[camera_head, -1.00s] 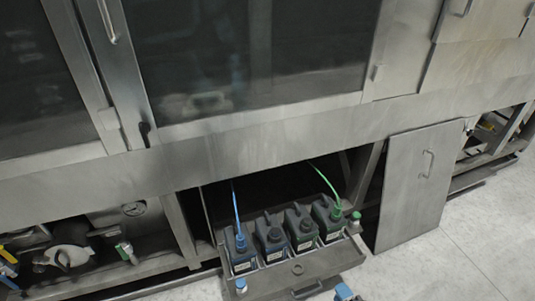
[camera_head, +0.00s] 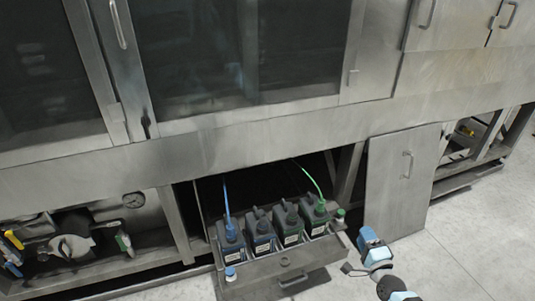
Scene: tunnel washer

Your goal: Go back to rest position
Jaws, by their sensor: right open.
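My right gripper (camera_head: 362,262) is at the lower right of the head view, in front of the right end of the pulled-out tray. It is open and I see nothing held in it. My left gripper is not in view. The tray (camera_head: 262,272) holds a row of several dark canisters. A blue hose runs into the leftmost canister (camera_head: 230,240). A green hose runs into the rightmost canister (camera_head: 315,215). A blue cap (camera_head: 230,273) stands at the tray's left front, and a green cap (camera_head: 340,214) at its right end.
A metal panel (camera_head: 398,185) with a handle leans against the washer (camera_head: 230,130), right of the tray. Pipework and a gauge (camera_head: 133,200) show in the open bay at left. The light floor (camera_head: 470,250) at right is clear.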

